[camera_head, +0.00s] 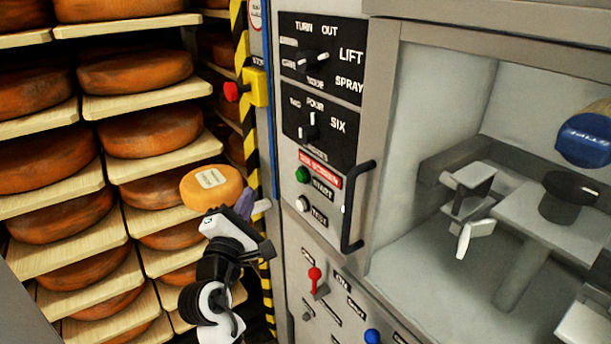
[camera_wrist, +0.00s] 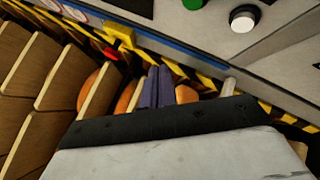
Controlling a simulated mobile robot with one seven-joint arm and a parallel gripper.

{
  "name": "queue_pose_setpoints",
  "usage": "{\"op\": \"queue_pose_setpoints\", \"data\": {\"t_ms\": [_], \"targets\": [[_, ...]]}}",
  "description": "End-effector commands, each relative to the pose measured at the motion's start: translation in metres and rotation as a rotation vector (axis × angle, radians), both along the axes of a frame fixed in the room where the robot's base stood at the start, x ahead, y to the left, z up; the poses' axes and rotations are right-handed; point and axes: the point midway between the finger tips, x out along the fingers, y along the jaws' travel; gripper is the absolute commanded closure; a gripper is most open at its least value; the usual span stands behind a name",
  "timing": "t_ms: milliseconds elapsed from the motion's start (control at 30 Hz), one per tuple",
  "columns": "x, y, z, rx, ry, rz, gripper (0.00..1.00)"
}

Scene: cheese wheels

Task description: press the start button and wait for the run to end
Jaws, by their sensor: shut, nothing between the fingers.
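The green start button (camera_head: 302,174) sits on the grey control panel beside the word START. Below it is a white button (camera_head: 302,204) beside the word TEST. In the wrist view the green button (camera_wrist: 193,3) is cut by the top edge, and the white button (camera_wrist: 243,18) is near the top right. My gripper (camera_head: 245,202) is to the left of the panel and lower than the start button, apart from both buttons. Its two purple-grey fingers (camera_wrist: 153,88) are together with nothing between them. No run light or display is readable.
A black door handle (camera_head: 357,206) stands out right of the buttons. A red knob lever (camera_head: 315,280) is below them. A red emergency button (camera_head: 233,91) on a yellow box is at the upper left. Shelves of cheese wheels (camera_head: 150,131) fill the left; one pale wheel (camera_head: 208,187) is behind my gripper.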

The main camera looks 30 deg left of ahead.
Motion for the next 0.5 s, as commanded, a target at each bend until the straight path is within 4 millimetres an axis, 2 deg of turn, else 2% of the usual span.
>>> {"op": "queue_pose_setpoints", "data": {"t_ms": [267, 500], "targets": [[0.005, -0.002, 0.0, 0.002, -0.001, 0.0, 1.0], [0.033, -0.014, 0.0, 0.003, 0.0, -0.001, 1.0]]}}
